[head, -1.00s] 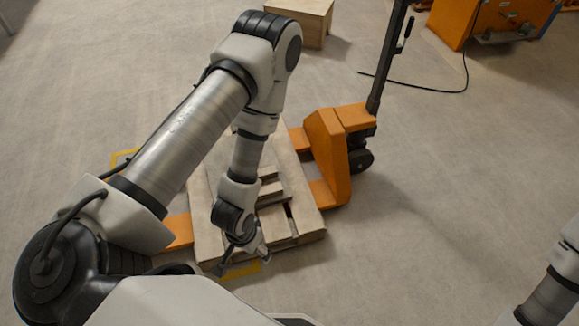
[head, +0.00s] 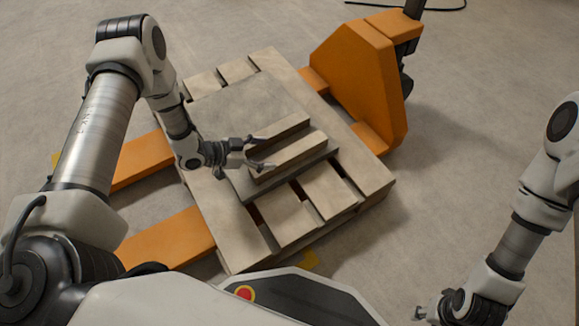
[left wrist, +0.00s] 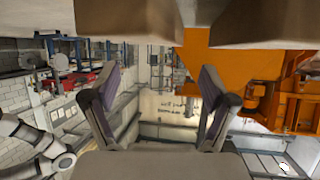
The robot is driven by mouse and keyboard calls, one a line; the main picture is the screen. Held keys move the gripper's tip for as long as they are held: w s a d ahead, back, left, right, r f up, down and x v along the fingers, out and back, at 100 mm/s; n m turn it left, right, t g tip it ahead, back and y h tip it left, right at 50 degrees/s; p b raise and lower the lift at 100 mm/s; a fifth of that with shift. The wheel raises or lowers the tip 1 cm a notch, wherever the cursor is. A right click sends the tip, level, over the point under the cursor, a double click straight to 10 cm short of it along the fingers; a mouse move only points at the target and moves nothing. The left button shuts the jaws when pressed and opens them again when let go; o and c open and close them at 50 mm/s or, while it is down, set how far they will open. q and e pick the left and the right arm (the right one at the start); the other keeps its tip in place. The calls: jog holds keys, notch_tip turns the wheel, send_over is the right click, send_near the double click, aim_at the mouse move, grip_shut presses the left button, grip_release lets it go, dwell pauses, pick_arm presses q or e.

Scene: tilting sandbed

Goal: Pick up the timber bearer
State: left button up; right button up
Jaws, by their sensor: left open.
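Two pale timber bearers lie side by side on a thin board (head: 242,185) on the pallet in the head view: a rear bearer (head: 282,131) and a front bearer (head: 290,156). My left gripper (head: 263,153) is at their left ends, its two fingers apart. The head view does not show clearly whether the fingers touch the timber. In the left wrist view my left gripper (left wrist: 160,95) is spread with nothing between its fingers; pale wooden blocks (left wrist: 130,18) fill the top edge. My right gripper (head: 425,314) is at the bottom edge, small and partly cut off.
The wooden pallet (head: 365,185) rests on the orange forks (head: 165,238) of a pallet jack (head: 365,75), whose tall orange body stands at the pallet's right. Bare floor (head: 460,120) lies to the right. The left wrist view also shows the jack's orange parts (left wrist: 225,62).

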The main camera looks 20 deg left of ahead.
aim_at(286, 154)
pick_arm(q)
jog(key=b+x, duration=0.4)
jog(key=x, duration=0.1)
jog(key=shift+d+f, duration=0.15)
jog(key=shift+f, duration=0.3)
jog(key=shift+w+d, duration=0.25)
jog(key=shift+w, duration=0.05)
jog(key=shift+r, duration=0.1)
jog(key=shift+d, duration=0.1)
jog(key=c, duration=1.6)
